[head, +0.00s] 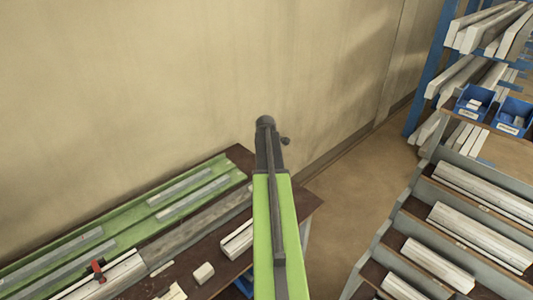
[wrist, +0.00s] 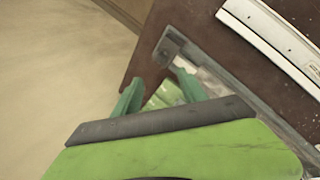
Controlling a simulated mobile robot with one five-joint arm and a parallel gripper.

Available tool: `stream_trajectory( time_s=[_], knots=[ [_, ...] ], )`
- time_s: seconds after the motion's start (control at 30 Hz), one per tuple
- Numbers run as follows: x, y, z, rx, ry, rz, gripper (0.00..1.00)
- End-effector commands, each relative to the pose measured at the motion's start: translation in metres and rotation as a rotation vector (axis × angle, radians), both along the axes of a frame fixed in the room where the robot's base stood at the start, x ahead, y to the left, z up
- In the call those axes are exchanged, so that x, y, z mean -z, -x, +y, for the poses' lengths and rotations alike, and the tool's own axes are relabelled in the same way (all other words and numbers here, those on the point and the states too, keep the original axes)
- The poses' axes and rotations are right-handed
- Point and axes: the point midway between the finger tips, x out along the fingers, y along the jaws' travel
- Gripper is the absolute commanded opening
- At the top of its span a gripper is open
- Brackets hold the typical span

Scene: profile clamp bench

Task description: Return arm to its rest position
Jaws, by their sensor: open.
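My gripper (wrist: 157,76) shows in the wrist view as two green fingers standing apart with nothing held between them. It is over the corner of the dark brown bench top (wrist: 190,22), beside the end of a grey metal rail (wrist: 172,45). Something pale green shows between the fingers, too unclear to name. In the head view my green and dark arm rises in front of the right end of the bench (head: 240,158), and the gripper itself cannot be made out there.
A clamp with a red handle (head: 98,270) sits on the bench, with a green fixture (head: 130,222) along the wall. A white block (head: 203,273) lies near the front. A rack of white profiles (head: 480,235) stands right, with blue bins (head: 474,103) behind. Floor between is clear.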

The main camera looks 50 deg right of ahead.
Motion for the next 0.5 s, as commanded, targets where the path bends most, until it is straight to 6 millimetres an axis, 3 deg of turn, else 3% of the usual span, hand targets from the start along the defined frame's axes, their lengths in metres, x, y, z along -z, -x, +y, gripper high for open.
stream_trajectory(
  time_s=[0.37,0.43,0.5],
  knots=[
    [0.002,-0.002,0.001,-0.002,0.000,0.000,0.49],
    [0.005,-0.012,0.010,-0.020,0.000,0.000,0.49],
    [0.012,-0.038,0.033,-0.064,0.000,0.000,0.49]
  ],
)
